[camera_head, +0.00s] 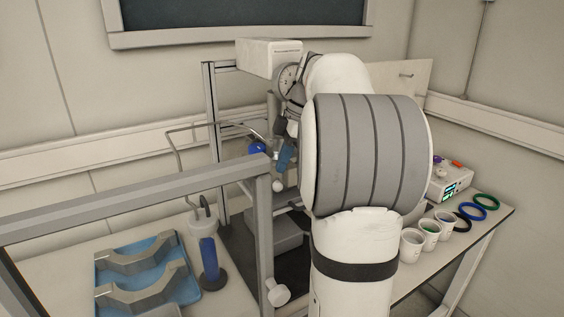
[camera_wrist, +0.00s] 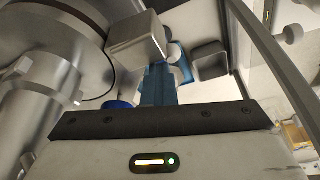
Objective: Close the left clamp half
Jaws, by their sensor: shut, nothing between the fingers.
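Two grey arched metal clamp halves lie in a blue tray on the left table in the head view, one behind (camera_head: 137,258) and one in front (camera_head: 152,291). In the wrist view, my gripper (camera_wrist: 160,76) shows its blue fingers shut and empty, beside a square steel block (camera_wrist: 137,41). A large round steel vessel part (camera_wrist: 50,38) fills the left side. I cannot tell whether the block belongs to the left clamp half. In the head view, my arm hides most of the reactor, and any clamp on it cannot be made out.
A grey frame rail (camera_head: 130,193) crosses the left foreground. A blue-bodied cylinder (camera_head: 209,262) stands beside the blue tray (camera_head: 188,290). Cups (camera_head: 411,245) and coloured rings (camera_head: 486,202) are on the right table.

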